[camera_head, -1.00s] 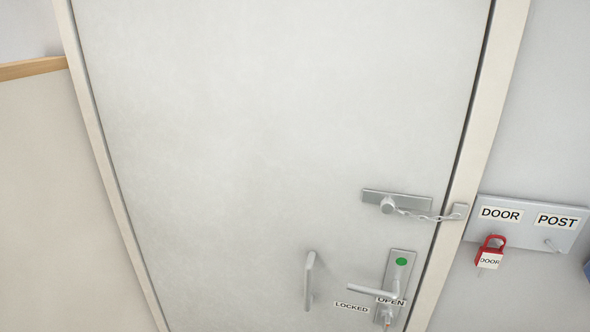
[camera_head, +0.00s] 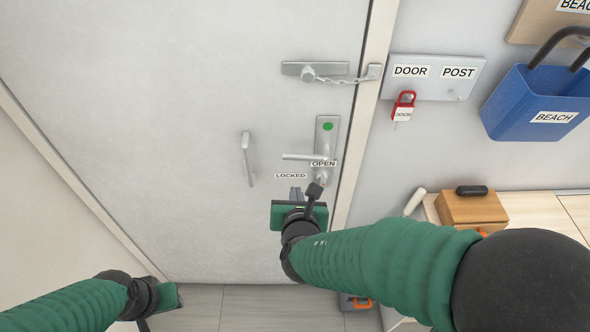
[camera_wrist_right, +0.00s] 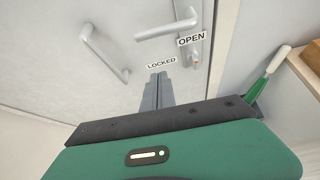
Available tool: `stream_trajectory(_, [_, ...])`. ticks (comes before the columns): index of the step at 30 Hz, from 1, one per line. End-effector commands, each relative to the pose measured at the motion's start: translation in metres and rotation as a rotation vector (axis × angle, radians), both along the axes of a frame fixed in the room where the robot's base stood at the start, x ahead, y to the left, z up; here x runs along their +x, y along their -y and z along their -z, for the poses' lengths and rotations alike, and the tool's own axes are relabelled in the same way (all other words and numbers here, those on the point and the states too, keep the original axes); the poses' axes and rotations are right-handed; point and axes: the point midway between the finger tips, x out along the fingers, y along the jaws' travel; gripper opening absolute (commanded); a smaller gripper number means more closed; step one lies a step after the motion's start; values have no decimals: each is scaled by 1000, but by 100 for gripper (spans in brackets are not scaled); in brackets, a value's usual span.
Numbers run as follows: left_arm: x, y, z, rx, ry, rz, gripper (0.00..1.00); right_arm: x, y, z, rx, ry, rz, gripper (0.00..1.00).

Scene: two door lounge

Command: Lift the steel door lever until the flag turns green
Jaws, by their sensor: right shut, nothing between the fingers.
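The steel door lever (camera_head: 300,157) points left from its upright plate on the white door, about level. The round flag (camera_head: 328,127) on the plate above it is green. The lever also shows in the right wrist view (camera_wrist_right: 156,33), with the OPEN label beside it. My right gripper (camera_head: 297,192) is shut and empty, below the lever and apart from it. Its closed fingers show in the right wrist view (camera_wrist_right: 157,78), below the LOCKED label (camera_wrist_right: 161,62). My left arm is at the lower left; its fingertips are not clearly visible.
A fixed pull handle (camera_head: 247,158) is left of the lever. A door chain (camera_head: 335,80) spans to the frame above. A wooden box (camera_head: 470,207) stands on the bench below.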

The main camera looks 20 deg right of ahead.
Motion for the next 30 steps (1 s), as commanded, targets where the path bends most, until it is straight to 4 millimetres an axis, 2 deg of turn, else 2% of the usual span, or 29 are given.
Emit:
stream_trajectory(5, [0,0,5,0,0,0,36,16,4,12,-7,-1,-4,0])
stream_trajectory(16, [0,0,8,0,0,0,36,82,21,51,-5,-2,-1,0])
stream_trajectory(17, [0,0,3,0,-1,0,36,86,21,47,-3,0,-1,0])
stream_trajectory(18, [0,0,-7,0,-1,0,36,86,21,30,-2,4,-2,0])
stream_trajectory(21, [0,0,-16,0,1,0,36,87,23,17,-1,3,-3,0])
stream_trajectory(25, [0,0,-20,0,0,0,36,89,24,10,-2,3,-2,0])
stream_trajectory(30, [0,0,-19,0,0,0,36,90,25,11,-1,1,-2,0])
